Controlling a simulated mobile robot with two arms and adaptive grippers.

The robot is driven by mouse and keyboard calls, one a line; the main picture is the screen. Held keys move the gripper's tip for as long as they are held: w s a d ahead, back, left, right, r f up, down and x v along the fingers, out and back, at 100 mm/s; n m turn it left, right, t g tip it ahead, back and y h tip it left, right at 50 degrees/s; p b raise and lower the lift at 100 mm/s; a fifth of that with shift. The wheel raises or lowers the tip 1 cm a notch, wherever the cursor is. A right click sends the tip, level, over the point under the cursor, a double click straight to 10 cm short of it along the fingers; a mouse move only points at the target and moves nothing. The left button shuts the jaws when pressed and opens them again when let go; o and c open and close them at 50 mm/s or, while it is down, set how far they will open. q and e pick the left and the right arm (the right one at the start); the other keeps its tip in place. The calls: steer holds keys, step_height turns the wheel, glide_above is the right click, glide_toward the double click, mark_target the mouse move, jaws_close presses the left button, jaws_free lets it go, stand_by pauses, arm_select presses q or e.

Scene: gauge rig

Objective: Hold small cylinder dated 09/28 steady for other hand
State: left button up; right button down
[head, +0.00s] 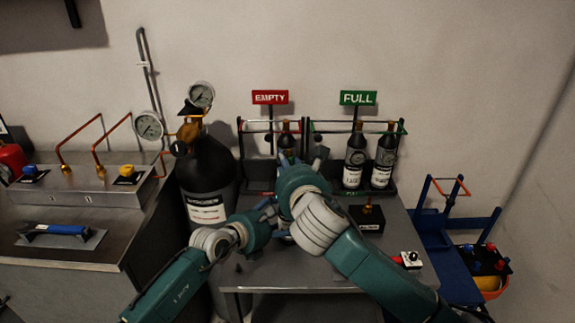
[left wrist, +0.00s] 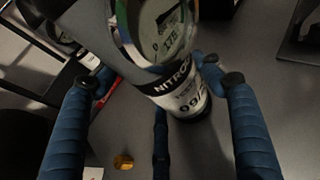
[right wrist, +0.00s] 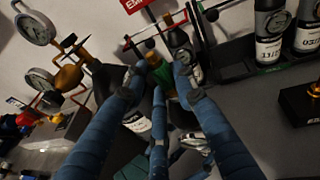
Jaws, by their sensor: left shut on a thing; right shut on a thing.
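The small cylinder (left wrist: 185,98) is dark, with a white label reading NITRO and part of a date, 09/2; the last digit is hidden. My left gripper (left wrist: 165,85) is shut around its body above the grey bench. My right gripper (right wrist: 157,80) is shut on the cylinder's brass and green top (right wrist: 160,74). In the head view my left gripper (head: 268,213) and right gripper (head: 290,180) meet over the bench and hide most of the cylinder.
Behind stand the EMPTY rack (head: 241,150), with a bottle, and the FULL rack (head: 400,128), with two bottles. A large black cylinder (head: 205,170) with gauges is left. A black block (head: 370,218) is right.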

arm_select(q)
steer(key=shift+f, duration=0.15)
arm_select(e)
steer(key=shift+r, duration=0.4)
steer(key=shift+r, duration=2.35)
arm_select(q)
steer(key=shift+a, duration=0.1)
steer(key=o, duration=1.5)
arm_select(e)
steer(key=shift+a, duration=0.1)
arm_select(q)
steer(key=v, duration=1.2)
steer(key=shift+r, duration=0.25)
arm_select(e)
steer(key=shift+r, duration=0.1)
